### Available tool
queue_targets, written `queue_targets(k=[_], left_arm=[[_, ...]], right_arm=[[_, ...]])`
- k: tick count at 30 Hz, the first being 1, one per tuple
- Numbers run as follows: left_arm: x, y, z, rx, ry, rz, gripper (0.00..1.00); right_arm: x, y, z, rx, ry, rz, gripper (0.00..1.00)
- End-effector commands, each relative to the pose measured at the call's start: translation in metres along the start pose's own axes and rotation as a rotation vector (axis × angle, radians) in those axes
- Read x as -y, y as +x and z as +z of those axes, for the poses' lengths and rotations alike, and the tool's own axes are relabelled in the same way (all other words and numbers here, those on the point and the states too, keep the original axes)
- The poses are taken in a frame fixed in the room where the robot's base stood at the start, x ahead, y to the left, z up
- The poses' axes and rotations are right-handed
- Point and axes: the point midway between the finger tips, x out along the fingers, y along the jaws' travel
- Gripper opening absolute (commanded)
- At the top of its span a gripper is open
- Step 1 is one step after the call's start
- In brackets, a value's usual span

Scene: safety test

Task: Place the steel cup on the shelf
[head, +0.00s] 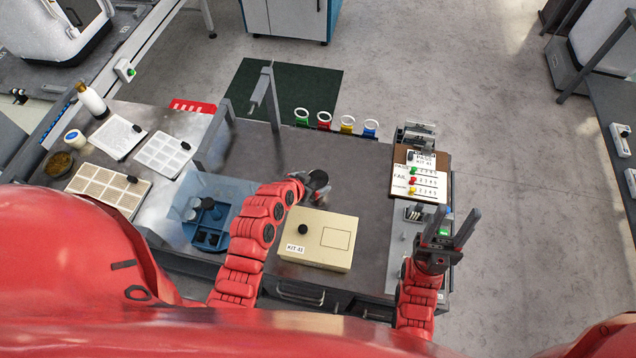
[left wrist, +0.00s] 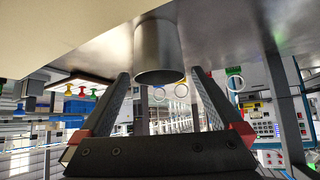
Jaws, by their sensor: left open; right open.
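The steel cup (left wrist: 158,52) is a plain grey cylinder. In the left wrist view it stands between and beyond the two spread fingers of my left gripper (left wrist: 160,75), with a gap on each side. In the head view the cup (head: 319,180) is a small dark round shape at the end of my left arm, just behind the beige box, partly hidden by my left gripper (head: 312,182). My right gripper (head: 459,213) is open and empty above the table's right end. I cannot tell which part is the shelf; a grey post-and-beam frame (head: 263,88) stands on the table.
The beige KIT-41 box (head: 320,238) lies close in front of the cup. A blue tray (head: 232,190) with dark parts is left of my left arm. A pass/fail board (head: 428,160) stands at the right. Coloured rings (head: 324,118) line the back edge. The table right of the cup is bare.

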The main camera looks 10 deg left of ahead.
Motion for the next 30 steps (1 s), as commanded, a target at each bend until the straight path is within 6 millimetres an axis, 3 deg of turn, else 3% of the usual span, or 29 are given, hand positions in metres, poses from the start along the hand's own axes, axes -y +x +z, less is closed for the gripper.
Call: queue_targets(k=[6,12,23,30], left_arm=[[-0.002,0.018,0.004,0.006,-0.002,0.003,1.0],[-0.002,0.036,0.004,0.004,-0.002,0.004,1.0],[-0.001,0.041,0.005,0.001,0.0,0.001,1.0],[-0.001,0.041,0.005,0.002,0.0,0.001,0.59]], right_arm=[[-0.001,0.019,-0.003,0.0,0.0,0.0,0.5],[-0.001,0.022,-0.004,0.0,0.0,0.0,0.5],[-0.001,0.022,-0.004,0.0,0.0,0.0,0.5],[-0.001,0.022,-0.004,0.0,0.0,0.0,0.5]])
